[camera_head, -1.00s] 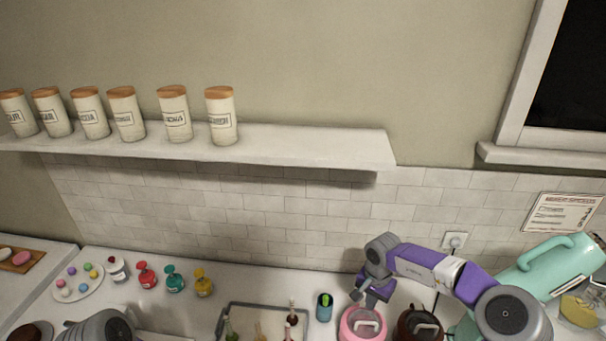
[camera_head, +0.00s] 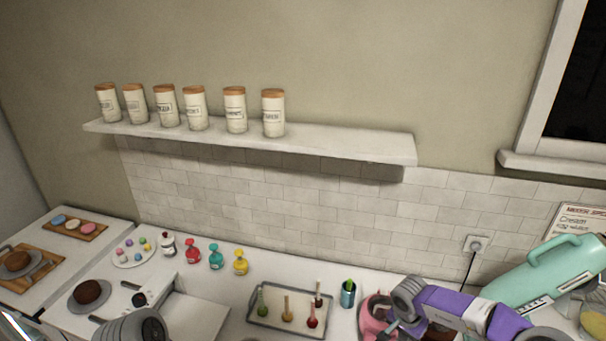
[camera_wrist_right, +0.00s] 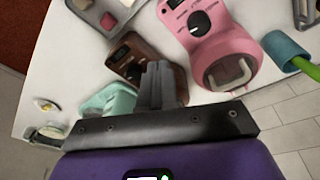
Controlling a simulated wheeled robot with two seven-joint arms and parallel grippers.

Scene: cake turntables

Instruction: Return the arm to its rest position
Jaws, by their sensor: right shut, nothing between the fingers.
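My right arm (camera_head: 455,308), purple and grey, comes in from the right in the head view, over the pink turntable machine (camera_head: 373,318). In the right wrist view my right gripper (camera_wrist_right: 158,72) has its grey fingers together with nothing between them. They are in front of the brown machine (camera_wrist_right: 128,58), hiding part of it. The pink machine with a dial (camera_wrist_right: 212,38) lies to the right of the fingers, apart from them in the picture. A grey rounded part of my left arm (camera_head: 140,326) shows at the bottom left of the head view; its gripper is out of frame.
A tray of small bottles (camera_head: 258,313) and a teal cup (camera_head: 348,294) stand left of the pink machine. A mint mixer (camera_head: 548,272) stands at the right. A shelf (camera_head: 350,147) with several canisters runs along the wall. A chocolate cake (camera_head: 88,291) sits at the left.

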